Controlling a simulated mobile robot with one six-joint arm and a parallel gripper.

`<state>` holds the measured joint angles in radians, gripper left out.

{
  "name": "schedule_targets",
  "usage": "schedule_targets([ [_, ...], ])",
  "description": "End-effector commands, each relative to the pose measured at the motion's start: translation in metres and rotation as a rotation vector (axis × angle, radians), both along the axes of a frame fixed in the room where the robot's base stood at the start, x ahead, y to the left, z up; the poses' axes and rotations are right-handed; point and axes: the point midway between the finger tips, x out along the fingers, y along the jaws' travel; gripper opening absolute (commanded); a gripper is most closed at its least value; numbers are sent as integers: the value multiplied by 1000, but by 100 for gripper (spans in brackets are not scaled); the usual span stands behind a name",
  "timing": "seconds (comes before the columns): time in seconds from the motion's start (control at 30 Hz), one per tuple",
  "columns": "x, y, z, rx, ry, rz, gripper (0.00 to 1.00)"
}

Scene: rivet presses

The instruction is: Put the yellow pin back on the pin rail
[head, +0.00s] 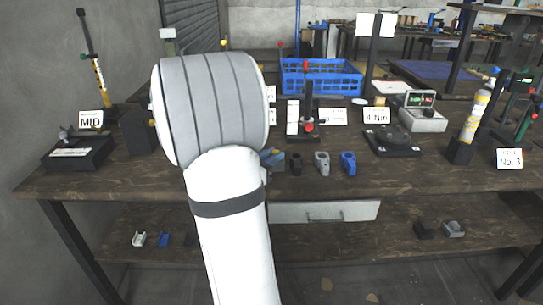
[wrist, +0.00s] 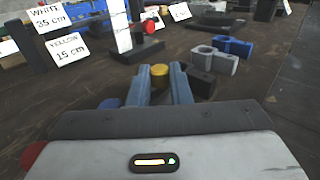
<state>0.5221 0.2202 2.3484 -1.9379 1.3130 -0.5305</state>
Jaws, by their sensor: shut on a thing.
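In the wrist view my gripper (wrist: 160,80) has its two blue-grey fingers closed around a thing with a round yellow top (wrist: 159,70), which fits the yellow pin. The pin's lower part is hidden. In the head view my arm covers most of the gripper; a blue-grey bit of finger (head: 272,158) shows just left of a black clamp. I cannot make out the pin rail for certain. A round blue top (wrist: 108,103) and a red one (wrist: 33,155) show left of the fingers in the wrist view, partly hidden by my gripper.
Black (head: 296,163), grey (head: 322,162) and blue (head: 348,162) clamps stand right of my gripper. A red-knobbed stand (head: 308,126) is behind them. A "YELLOW 15 cm" card (wrist: 68,48) shows ahead. A blue crate (head: 322,82) is farther back.

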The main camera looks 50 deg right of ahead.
Motion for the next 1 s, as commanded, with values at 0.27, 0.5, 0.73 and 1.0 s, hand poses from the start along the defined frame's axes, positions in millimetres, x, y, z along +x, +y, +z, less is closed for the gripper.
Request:
schedule_targets([
  [0.27, 0, 0, -8, 0, 0, 0, 0],
  [0.5, 0, 0, -6, 0, 0, 0, 38],
  [0.73, 0, 0, -6, 0, 0, 0, 43],
  [1.0, 3, 17, -5, -1, 0, 5, 43],
])
